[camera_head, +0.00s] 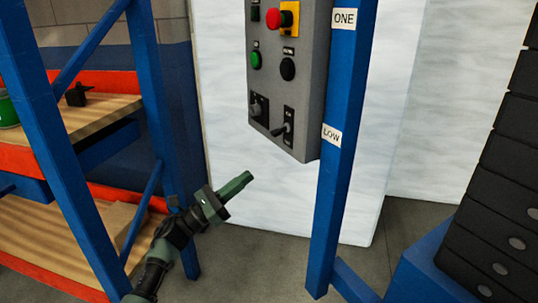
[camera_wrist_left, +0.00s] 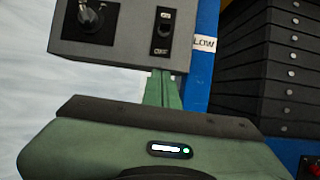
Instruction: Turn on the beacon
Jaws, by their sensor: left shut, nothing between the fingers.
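A grey control panel (camera_head: 287,100) hangs on a blue upright post. It carries a red mushroom button (camera_head: 274,18) on a yellow base, a green button (camera_head: 256,59), a black button (camera_head: 288,68), a rotary knob (camera_head: 258,107) and a toggle switch (camera_head: 282,129). In the left wrist view the knob (camera_wrist_left: 90,17) is at the panel's lower left and the switch (camera_wrist_left: 163,34) has small labels, the lower one reading OFF. My left gripper (camera_head: 245,178) is shut and empty, its green fingers (camera_wrist_left: 160,90) below the panel's lower edge. No beacon shows.
A blue and orange shelf rack (camera_head: 70,175) with wooden boards stands at the left. The blue post (camera_head: 343,110) bears labels ONE and LOW. A stack of black blocks (camera_head: 500,190) stands at the right. Open space lies in front of the white wall (camera_head: 225,110).

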